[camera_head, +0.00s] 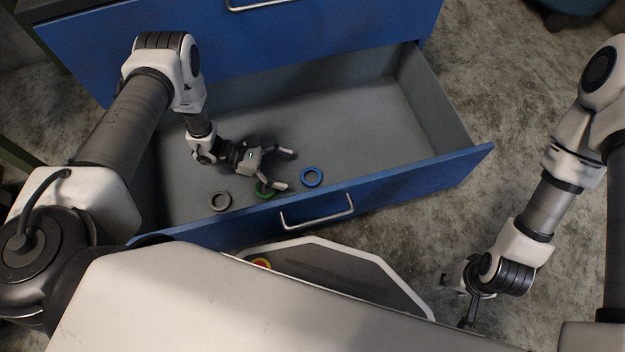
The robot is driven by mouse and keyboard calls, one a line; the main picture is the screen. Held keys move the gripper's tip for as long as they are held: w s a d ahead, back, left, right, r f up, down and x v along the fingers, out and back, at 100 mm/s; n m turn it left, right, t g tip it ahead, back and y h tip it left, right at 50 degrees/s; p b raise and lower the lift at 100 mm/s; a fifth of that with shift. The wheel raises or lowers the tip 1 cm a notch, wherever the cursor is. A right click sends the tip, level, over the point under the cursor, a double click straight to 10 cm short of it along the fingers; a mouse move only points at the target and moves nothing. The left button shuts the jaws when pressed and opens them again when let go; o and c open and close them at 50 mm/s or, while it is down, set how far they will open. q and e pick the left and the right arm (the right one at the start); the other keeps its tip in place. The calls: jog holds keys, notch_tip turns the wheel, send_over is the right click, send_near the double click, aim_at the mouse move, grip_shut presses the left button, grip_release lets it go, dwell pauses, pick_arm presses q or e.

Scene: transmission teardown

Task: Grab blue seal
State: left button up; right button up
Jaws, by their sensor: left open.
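My left gripper (287,169) is inside the drawer, just left of the blue seal. Its two fingers are spread apart and point right, with nothing between them.
The drawer floor behind and to the right is empty. A closed blue drawer is above.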

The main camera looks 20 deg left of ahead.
aim_at(307, 175)
pick_arm(q)
jog(key=b+x, duration=0.1)
jog(key=x, duration=0.1)
jog(key=b+x, duration=0.2)
jog(key=x, duration=0.1)
jog(key=shift+d+f, duration=0.15)
jog(key=shift+f, duration=0.3)
jog(key=shift+w+d, duration=0.15)
jog(key=shift+d, duration=0.05)
jog(key=shift+r, duration=0.1)
jog(key=c, duration=1.2)
jog(key=shift+r, duration=0.1)
